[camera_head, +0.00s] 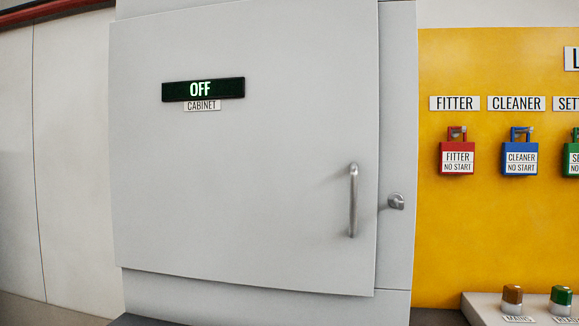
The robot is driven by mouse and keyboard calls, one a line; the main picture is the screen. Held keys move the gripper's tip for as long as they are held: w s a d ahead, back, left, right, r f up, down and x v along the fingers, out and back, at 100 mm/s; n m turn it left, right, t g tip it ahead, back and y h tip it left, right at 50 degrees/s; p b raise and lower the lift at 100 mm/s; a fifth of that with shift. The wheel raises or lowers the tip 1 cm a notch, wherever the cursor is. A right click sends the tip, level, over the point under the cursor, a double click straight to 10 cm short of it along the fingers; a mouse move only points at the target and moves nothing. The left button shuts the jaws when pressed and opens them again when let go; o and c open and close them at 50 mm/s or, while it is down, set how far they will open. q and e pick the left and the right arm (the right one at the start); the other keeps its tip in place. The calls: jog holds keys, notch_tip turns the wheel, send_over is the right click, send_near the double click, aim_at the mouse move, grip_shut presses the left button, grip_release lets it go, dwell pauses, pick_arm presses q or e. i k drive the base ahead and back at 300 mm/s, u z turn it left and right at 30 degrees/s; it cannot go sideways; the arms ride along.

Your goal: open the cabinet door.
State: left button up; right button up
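The cabinet door (260,190) is a large light grey panel filling the left and middle of the head view. A vertical metal bar handle (353,200) is fixed near its right edge. A dark display (203,89) on the door reads OFF in green, with a CABINET label (202,105) below it. No clear opening shows along the door's right edge, and the inside of the cabinet is hidden. A small metal latch or knob (396,201) sits on the grey frame (398,120) just right of the door. Neither of my grippers is in view.
A yellow board (490,235) stands to the right, with a red padlock (457,155), a blue padlock (521,156) and a cut-off green padlock (572,157). Below is a ledge (485,312) with amber (512,296) and green (560,300) buttons. Nothing blocks the handle in view.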

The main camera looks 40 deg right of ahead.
aim_at(276, 186)
jog(key=u, duration=1.4)
jog(key=i, duration=0.7)
jog(key=z, duration=3)
